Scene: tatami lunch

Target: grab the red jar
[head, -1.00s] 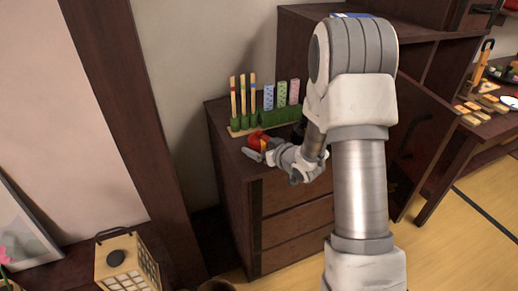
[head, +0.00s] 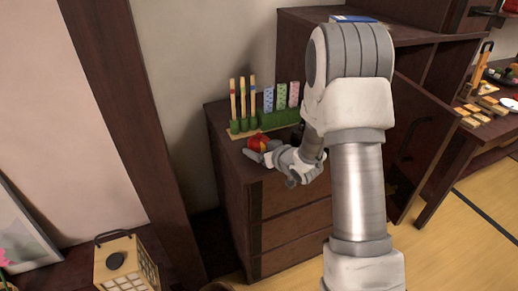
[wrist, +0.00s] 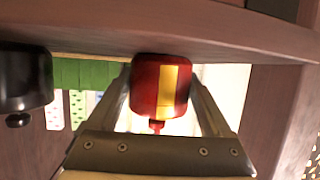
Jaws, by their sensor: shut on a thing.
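The red jar (wrist: 160,92) has a yellow label band and a small red knob. It appears with its knob pointing down in the wrist view, between the two fingers of my gripper (wrist: 160,80). My gripper is shut on it. In the head view the red jar (head: 258,142) is at the front left of the dark cabinet top, partly hidden behind my gripper (head: 256,152). I cannot tell whether the jar still touches the cabinet top.
A black jar (wrist: 22,78) is close by in the wrist view. A green rack (head: 272,121) with patterned pieces and several upright sticks (head: 243,100) stand behind the red jar. A dark cabinet (head: 288,225) is below. A shelf unit (head: 420,60) rises at the right.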

